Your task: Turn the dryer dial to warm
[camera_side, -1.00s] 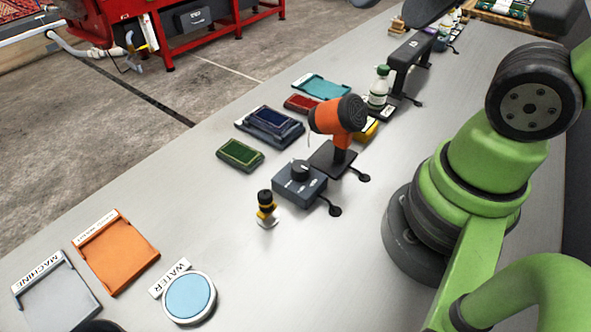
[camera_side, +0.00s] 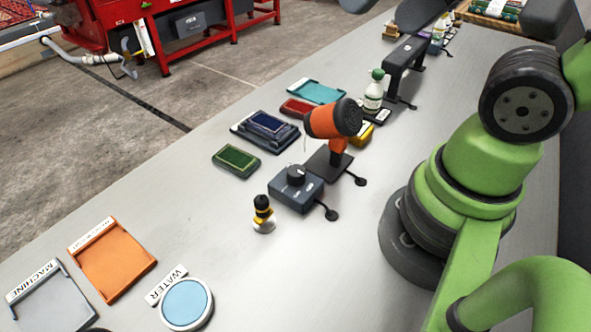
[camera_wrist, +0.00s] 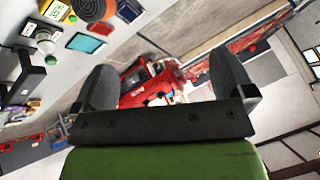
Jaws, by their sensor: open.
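The orange dryer (camera_side: 333,121) stands on a dark base, its dark round end facing right in the side view. In front of it is a blue-grey box (camera_side: 296,195) with a black round dial (camera_side: 296,174) on top. The dial's setting and any markings are too small to read. My gripper (camera_wrist: 163,84) shows in the wrist view with its two dark fingers wide apart and nothing between them. It points away from the dial. Part of the dryer (camera_wrist: 95,8) shows at the wrist view's top edge; the dial is not seen there.
A green pad (camera_side: 237,160), a blue pad (camera_side: 268,126) and a spray bottle (camera_side: 374,95) are around the dryer. An orange tray (camera_side: 112,262) lies front left. Bare bench lies between.

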